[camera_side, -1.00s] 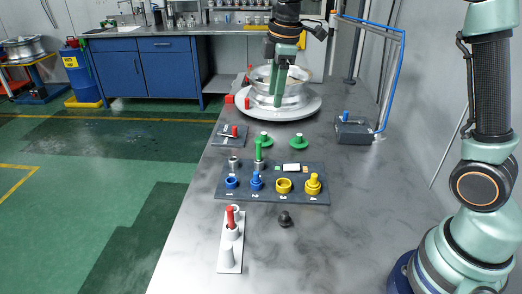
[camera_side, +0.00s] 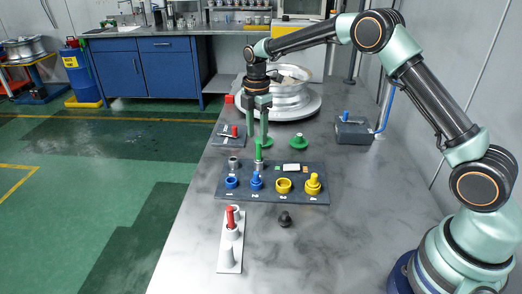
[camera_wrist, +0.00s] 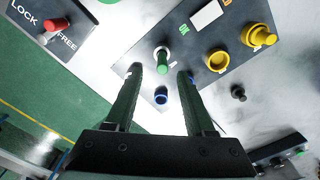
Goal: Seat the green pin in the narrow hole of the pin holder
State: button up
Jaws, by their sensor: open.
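The green pin (camera_side: 258,151) stands upright in a grey metal socket (camera_side: 259,165) on the dark board. It also shows in the wrist view (camera_wrist: 163,67). My gripper (camera_side: 258,139) is open and points down over the pin. In the wrist view my two fingers (camera_wrist: 160,72) appear either side of the pin, with gaps. A white strip with upright cylinders (camera_side: 229,264), apparently the pin holder, lies nearer the camera in the side view. I cannot tell which hole is narrow.
The dark board (camera_side: 222,194) also bears an empty-looking grey socket (camera_side: 234,162), blue parts (camera_side: 256,182) and yellow parts (camera_side: 313,184). A black knob (camera_side: 285,219) stands in front. The front right of the table is clear.

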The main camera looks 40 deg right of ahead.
aim_at(259, 158)
jog(key=shift+s+d+f, duration=0.1)
jog(key=shift+f, duration=1.4)
jog(key=shift+s+d+f, duration=0.1)
jog(key=shift+f, duration=1.4)
grip_shut()
